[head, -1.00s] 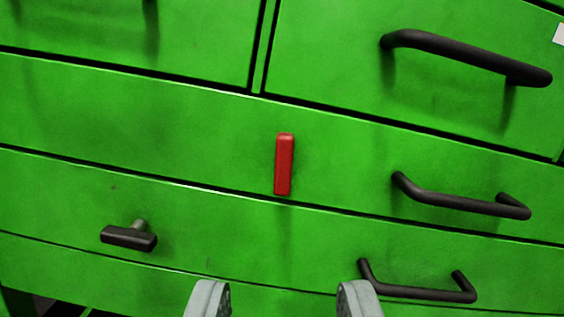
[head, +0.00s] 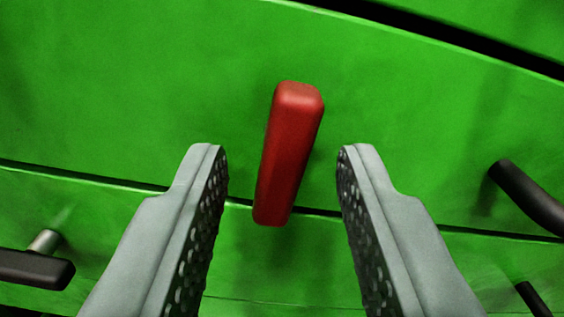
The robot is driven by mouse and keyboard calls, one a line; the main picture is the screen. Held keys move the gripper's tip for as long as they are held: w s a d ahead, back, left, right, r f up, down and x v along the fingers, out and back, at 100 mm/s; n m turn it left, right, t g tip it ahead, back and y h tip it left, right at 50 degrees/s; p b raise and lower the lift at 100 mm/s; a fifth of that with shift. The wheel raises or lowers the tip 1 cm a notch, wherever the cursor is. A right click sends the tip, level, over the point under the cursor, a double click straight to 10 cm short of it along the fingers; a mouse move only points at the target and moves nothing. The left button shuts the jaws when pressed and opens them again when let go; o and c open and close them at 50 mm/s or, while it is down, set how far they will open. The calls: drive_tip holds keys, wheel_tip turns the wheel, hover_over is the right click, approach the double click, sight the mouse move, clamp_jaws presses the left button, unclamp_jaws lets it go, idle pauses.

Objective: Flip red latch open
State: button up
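The red latch (head: 288,155) is a short red bar on the green drawer front (head: 130,90), in the middle of the head view. It stands nearly upright in the picture, its top leaning slightly right. Its lower end overlaps the dark seam below that drawer. My gripper (head: 282,155) is open, with one grey finger to the left of the latch and one to the right. Green surface shows between each finger and the latch, so neither finger appears to touch it. How far the fingertips are from the drawer front is hard to tell.
A black T-shaped handle (head: 35,268) sticks out at the lower left. A black bar handle (head: 527,197) is at the right edge, and part of another (head: 540,300) shows at the lower right. The green front around the latch is clear.

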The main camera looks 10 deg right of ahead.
clamp_jaws()
drive_tip(key=shift+m, duration=1.2)
unclamp_jaws()
drive_tip(key=shift+s, duration=0.15)
